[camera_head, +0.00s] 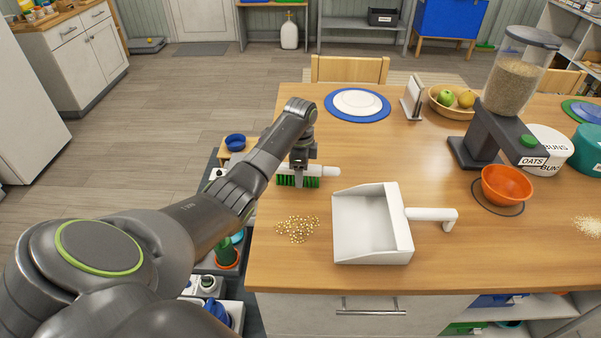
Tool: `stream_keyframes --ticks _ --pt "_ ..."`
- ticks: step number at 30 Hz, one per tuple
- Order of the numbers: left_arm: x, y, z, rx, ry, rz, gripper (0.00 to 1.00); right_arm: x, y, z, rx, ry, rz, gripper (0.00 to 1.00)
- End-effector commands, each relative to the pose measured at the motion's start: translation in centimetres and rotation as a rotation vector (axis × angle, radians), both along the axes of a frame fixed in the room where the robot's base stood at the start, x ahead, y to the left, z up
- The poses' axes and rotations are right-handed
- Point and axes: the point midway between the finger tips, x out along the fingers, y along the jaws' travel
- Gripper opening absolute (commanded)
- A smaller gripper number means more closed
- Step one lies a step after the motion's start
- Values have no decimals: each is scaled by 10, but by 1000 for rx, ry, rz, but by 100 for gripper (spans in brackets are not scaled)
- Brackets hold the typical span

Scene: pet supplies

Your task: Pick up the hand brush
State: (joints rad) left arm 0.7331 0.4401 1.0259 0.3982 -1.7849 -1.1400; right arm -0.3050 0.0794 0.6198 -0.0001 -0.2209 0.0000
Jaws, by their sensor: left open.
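The hand brush (318,172) lies on the wooden table near its left edge, with green bristles below and a white back and handle that points right. My left gripper (298,172) is over the left part of the brush and points down. Its jaws are open, and it hides some of the brush. I cannot tell whether the fingers touch it. My right gripper is not in view.
A white dustpan (365,227) and a pile of grain (297,229) lie in front of the brush. A blue plate (335,110) is behind it. A grain dispenser (512,85) and an orange bowl (505,184) stand to the right.

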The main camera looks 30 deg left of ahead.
Motion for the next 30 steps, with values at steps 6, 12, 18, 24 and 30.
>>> stream_keyframes --ticks 6,12,18,24,30 --pt "0 0 -3 0 -1 0 55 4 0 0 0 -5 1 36" --pt "0 0 -2 0 -1 0 32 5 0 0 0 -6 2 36" --pt "0 0 -2 0 -1 0 6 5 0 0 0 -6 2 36" --pt "0 0 -2 0 -1 0 2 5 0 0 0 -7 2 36" --pt "1 1 11 2 -4 0 2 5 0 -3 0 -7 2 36"
